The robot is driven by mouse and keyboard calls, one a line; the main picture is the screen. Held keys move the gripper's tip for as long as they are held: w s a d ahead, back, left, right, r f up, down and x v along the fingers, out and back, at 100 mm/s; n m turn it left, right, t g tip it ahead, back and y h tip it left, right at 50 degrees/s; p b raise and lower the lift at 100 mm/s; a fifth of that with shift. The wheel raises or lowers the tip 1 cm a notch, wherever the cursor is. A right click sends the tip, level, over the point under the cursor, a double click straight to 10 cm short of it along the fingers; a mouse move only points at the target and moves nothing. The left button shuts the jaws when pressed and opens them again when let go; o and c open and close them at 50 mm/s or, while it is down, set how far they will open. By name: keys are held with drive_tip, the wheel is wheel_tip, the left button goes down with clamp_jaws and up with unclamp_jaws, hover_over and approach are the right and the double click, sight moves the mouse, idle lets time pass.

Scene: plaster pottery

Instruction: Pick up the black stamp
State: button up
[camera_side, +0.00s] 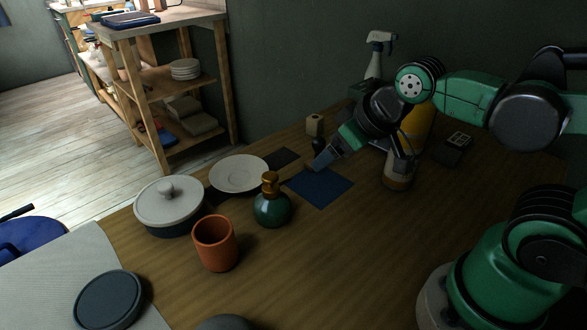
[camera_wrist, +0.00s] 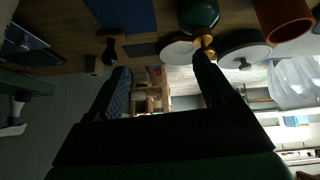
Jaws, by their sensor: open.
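The black stamp (camera_side: 318,145), small and dark with a rounded handle, stands on the wooden table behind my gripper in the side view. It also shows in the wrist view (camera_wrist: 110,52), upper left, close to the tip of the left finger. My gripper partly covers the area around the stamp in the side view.
A pale wooden block (camera_side: 314,125) stands just behind the stamp. The blue mat (camera_side: 320,187), a dark mat (camera_side: 284,157), a plate (camera_side: 239,174) and a green bottle (camera_side: 271,207) lie nearby. A spray bottle (camera_side: 375,62) stands behind my arm. The table's front middle is clear.

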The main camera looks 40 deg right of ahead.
sight(318, 145)
drive_tip(key=w+d+f+n+h, duration=0.2)
drive_tip(key=w+n+h, duration=0.1)
drive_tip(key=n, duration=0.5)
drive_tip(key=w+d+f+n+h, duration=0.3)
drive_tip(key=w+n, duration=0.1)
drive_tip(key=n, duration=0.4)
drive_tip(key=w+d+f+n+g+h, duration=0.1)
drive_tip(key=w+d+f+n+h, duration=0.2)
drive_tip(key=n, duration=0.5)
drive_tip(key=shift+w+h, duration=0.5)
drive_tip(key=shift+w, duration=0.05)
drive_tip(key=shift+d+f+n+h, duration=0.15)
drive_tip(key=shift+f+n+h, duration=0.3)
drive_tip(key=shift+n, duration=0.55)
drive_tip(key=shift+x, duration=2.8)
clamp_jaws()
